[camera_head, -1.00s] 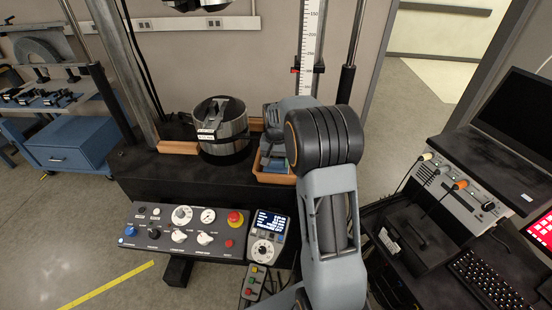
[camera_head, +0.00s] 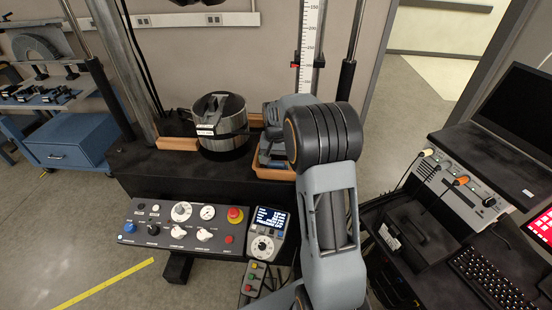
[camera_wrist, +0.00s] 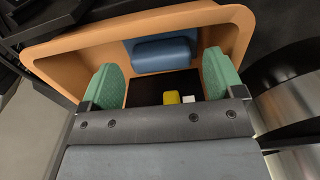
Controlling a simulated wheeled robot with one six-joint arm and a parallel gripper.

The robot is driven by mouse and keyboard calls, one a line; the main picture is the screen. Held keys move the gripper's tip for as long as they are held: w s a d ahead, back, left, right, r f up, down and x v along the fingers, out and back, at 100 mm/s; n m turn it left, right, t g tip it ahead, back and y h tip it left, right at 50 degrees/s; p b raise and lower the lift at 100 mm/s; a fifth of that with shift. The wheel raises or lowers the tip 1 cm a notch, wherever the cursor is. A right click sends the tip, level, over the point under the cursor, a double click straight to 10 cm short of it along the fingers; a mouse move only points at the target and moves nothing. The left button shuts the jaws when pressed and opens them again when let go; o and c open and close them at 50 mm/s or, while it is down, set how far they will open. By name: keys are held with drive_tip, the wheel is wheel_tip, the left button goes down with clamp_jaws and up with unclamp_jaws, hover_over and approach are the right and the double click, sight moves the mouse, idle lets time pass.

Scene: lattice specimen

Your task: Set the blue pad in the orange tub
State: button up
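The orange tub (camera_head: 270,173) stands on the black bench, right of a metal cylinder, partly hidden by my arm. Its rim (camera_wrist: 60,53) crosses the wrist view. The blue pad (camera_wrist: 164,55) lies inside the tub at its far side in the wrist view. My gripper (camera_wrist: 163,70) points into the tub, its two green fingers apart, with gaps between them and the pad. In the head view my gripper (camera_head: 270,150) is low at the tub, its fingertips hard to make out.
The metal cylinder (camera_head: 220,125) stands close left of the tub. Small yellow (camera_wrist: 172,97) and white (camera_wrist: 189,99) pieces show between the fingers. A control panel (camera_head: 180,228) lies in front, and a black cart with a laptop (camera_head: 515,110) stands at right.

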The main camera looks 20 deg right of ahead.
sight(276, 163)
drive_tip(key=shift+o, duration=0.2)
wheel_tip(276, 163, up, 13)
drive_tip(key=s+a+n+t, duration=0.1)
drive_tip(key=s+a+n, duration=0.1)
drive_tip(key=s, duration=0.5)
drive_tip(key=s+a+f+n+t, duration=0.1)
drive_tip(key=s+a+n+t, duration=0.1)
drive_tip(key=s+a, duration=0.3)
drive_tip(key=s+a+f+n+t, duration=0.1)
drive_tip(key=s+a+n, duration=0.1)
drive_tip(key=s, duration=0.8)
drive_tip(key=shift+a, duration=0.8)
drive_tip(key=shift+f, duration=0.1)
